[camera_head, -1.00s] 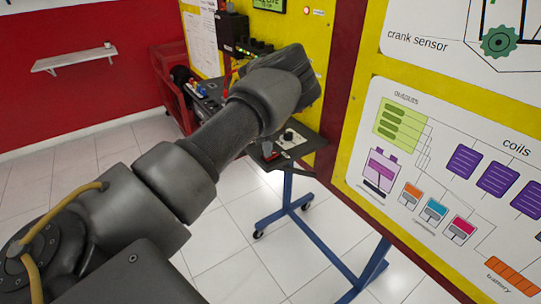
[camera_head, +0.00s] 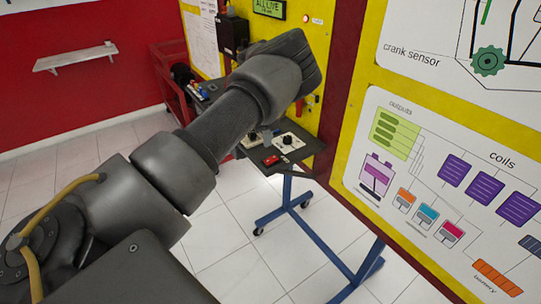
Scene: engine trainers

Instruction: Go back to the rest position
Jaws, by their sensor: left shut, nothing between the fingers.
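My left arm comes in from the lower left and reaches up across the middle of the view. My left gripper (camera_head: 302,62) is at its far end, in front of the yellow panel and above the small dark shelf. The gripper is shut and empty; its fingertips are mostly hidden behind the wrist. My right gripper is not in view.
The dark shelf (camera_head: 306,174) of a blue-legged stand (camera_head: 328,250) holds a dial plate (camera_head: 286,143) and a small red part (camera_head: 271,160). A yellow panel (camera_head: 362,78) with diagrams stands at the right. A red cart (camera_head: 176,90) is behind my arm. White floor is open at the left.

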